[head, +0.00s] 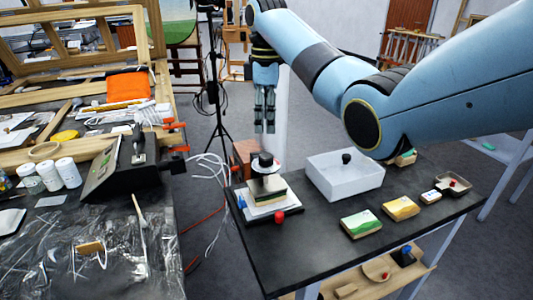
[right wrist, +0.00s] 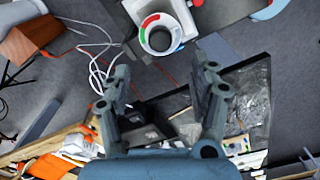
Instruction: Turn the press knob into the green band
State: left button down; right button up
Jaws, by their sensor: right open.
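The press (head: 267,190) stands at the left end of the dark table, with a round black knob (head: 265,158) on top. In the right wrist view the knob (right wrist: 159,40) sits at top centre, with a pale dial around it carrying red and green bands (right wrist: 143,37). I cannot tell where the knob points against the bands. My right gripper (head: 264,128) hangs fingers down above the knob, apart from it. In the right wrist view its two fingers (right wrist: 164,72) are spread with nothing between them. My left gripper is out of view.
A white tray (head: 330,185) holding a dark knobbed thing stands right of the press. A brown block (head: 245,152) is behind the press, and a red ball (head: 280,216) at its front. Small painted blocks (head: 361,224) lie along the front. A cluttered workbench (head: 70,225) is at left.

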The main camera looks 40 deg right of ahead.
aim_at(267, 155)
notch_tip(267, 155, down, 10)
jog(key=shift+f+p, duration=0.25)
jog(key=shift+p, duration=0.1)
jog(key=c, duration=1.1)
jog(key=shift+c, duration=0.2)
jog(key=shift+r, duration=0.1)
